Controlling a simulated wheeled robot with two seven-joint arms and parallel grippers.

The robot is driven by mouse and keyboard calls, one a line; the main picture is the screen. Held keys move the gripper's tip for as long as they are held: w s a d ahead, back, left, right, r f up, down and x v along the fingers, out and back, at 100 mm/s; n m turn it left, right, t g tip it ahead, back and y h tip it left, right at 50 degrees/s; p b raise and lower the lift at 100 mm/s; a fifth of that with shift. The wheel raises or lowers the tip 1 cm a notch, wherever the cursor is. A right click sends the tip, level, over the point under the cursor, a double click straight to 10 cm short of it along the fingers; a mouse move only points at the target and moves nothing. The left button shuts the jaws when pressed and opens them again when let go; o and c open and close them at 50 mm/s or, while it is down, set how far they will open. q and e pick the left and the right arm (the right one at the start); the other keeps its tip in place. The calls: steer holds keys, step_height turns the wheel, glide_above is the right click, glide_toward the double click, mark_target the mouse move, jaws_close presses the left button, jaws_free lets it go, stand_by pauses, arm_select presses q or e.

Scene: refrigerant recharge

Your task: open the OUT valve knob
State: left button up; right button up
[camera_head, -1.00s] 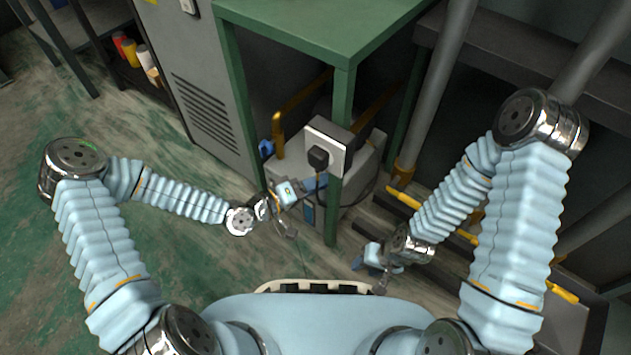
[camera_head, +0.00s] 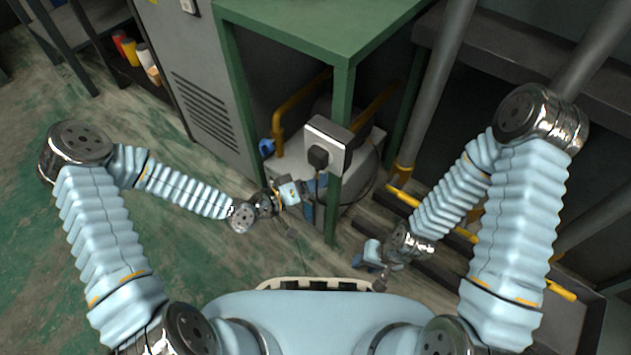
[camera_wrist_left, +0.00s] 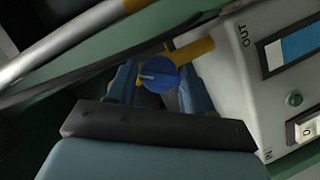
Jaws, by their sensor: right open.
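The blue OUT valve knob (camera_wrist_left: 158,75) shows in the left wrist view, with a pale line across its face. It sits at the end of a short yellow pipe (camera_wrist_left: 193,50) beside the OUT label of the white unit. My left gripper (camera_head: 314,188) is at the unit under the table, and its two fingers stand open on either side of the knob. Narrow gaps seem to show, but contact cannot be told. In the head view the fingertips and this knob are largely hidden. My right gripper (camera_head: 370,262) is open and empty, low over the floor.
A grey box with a black plug (camera_head: 328,145) is on the green table leg, close above my left gripper. Another blue knob (camera_head: 266,147) sits by a yellow pipe to the left. The white unit (camera_wrist_left: 285,90) has a screen, green button and switch. Floor at left is clear.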

arm_select(q)
steer(key=shift+o, duration=1.3)
